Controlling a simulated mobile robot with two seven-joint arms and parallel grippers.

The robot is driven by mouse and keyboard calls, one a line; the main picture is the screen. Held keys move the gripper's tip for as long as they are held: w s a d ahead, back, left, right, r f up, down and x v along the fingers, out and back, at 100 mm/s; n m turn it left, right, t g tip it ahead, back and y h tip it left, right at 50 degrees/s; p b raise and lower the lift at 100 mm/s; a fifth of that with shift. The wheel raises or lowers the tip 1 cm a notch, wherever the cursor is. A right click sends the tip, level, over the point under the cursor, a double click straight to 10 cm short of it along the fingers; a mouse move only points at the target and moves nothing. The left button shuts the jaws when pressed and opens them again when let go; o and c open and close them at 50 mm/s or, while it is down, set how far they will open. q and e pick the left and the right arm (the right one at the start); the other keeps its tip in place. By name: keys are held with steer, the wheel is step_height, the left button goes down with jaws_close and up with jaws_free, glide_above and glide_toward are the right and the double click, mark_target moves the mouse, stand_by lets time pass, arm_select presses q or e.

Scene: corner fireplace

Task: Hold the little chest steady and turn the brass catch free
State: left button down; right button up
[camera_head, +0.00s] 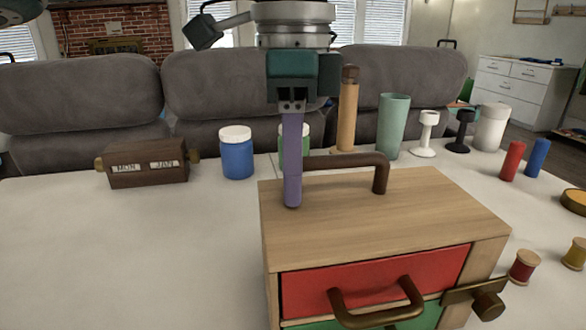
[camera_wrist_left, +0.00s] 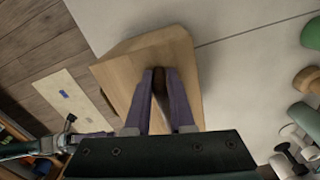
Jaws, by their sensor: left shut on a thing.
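The little chest (camera_head: 440,205) is a light wooden box with a red drawer (camera_head: 375,285) above a green one. It stands on the white table with a brown bar handle on top (camera_head: 345,160). The brass catch (camera_head: 487,303) is a plate with a round knob at the front right edge. My left gripper (camera_head: 291,200) points down, its purple fingers closed around the handle's left part; the left wrist view also shows the handle between them (camera_wrist_left: 160,88). What looks like my right gripper (camera_wrist_left: 95,134) shows partly at the lower left there; its jaws are unclear.
A blue jar (camera_head: 237,158) and a dark wooden calendar block (camera_head: 147,163) stand left of the chest. A tan mill (camera_head: 347,115), a green cup (camera_head: 393,125) and small goblets stand behind. The table's left front is clear.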

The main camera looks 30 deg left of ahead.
mark_target(497, 310)
stand_by(0.8)
steer(key=shift+o, duration=1.3)
step_height(497, 310, up, 5)
steer(key=m+g+h, duration=0.3)
steer(key=m, duration=2.6)
steer(key=x, duration=1.1)
steer(key=shift+w+f, duration=0.1)
